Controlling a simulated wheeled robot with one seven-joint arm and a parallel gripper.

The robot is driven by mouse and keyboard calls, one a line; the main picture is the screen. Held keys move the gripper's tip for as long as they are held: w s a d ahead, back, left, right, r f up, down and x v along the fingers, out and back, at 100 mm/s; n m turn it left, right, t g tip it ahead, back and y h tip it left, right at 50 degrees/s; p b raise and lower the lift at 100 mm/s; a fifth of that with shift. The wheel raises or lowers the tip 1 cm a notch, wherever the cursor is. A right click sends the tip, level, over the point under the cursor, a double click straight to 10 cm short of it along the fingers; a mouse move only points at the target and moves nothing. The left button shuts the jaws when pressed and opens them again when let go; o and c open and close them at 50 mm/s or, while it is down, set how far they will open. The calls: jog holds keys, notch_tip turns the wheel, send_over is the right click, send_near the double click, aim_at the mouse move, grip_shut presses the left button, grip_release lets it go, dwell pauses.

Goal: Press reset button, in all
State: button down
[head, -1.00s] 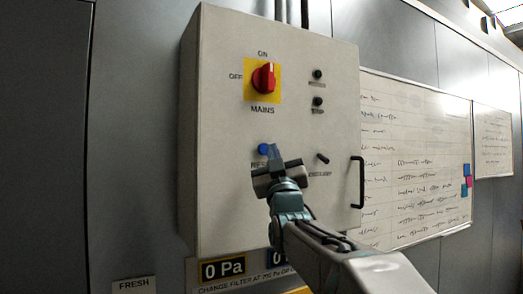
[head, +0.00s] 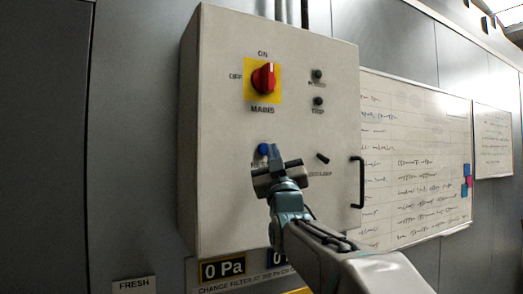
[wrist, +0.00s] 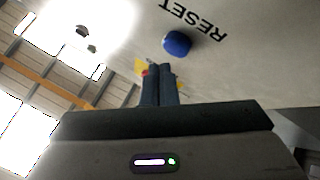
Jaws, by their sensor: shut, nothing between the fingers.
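The blue reset button (head: 263,149) is on the front of a pale control cabinet (head: 222,120), low and left of centre. In the wrist view the round blue button (wrist: 177,44) shows beside the upside-down word RESET (wrist: 192,18). My gripper (head: 275,148) is shut and empty. Its fingertips overlap the right edge of the button in the head view. In the wrist view the closed fingers (wrist: 158,68) end just short of the button, with a small gap in the picture. I cannot tell how far they stand off the panel.
A red mains switch (head: 263,78) on a yellow plate is above. Two dark knobs (head: 318,88) and a small selector (head: 322,158) are to the right. A black door handle (head: 358,182) sticks out at the cabinet's right edge. A whiteboard (head: 415,150) hangs beyond it.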

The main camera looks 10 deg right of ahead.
jog(key=shift+w, duration=0.1)
jog(key=shift+w+a, duration=0.15)
jog(key=shift+w, duration=0.35)
jog(key=shift+w+a, duration=0.15)
jog(key=shift+w, duration=0.25)
dwell(0.7)
jog(key=shift+s+b, duration=0.15)
jog(key=shift+b, duration=0.3)
jog(key=shift+s+d+b, duration=0.3)
jog(key=shift+s+b, duration=0.35)
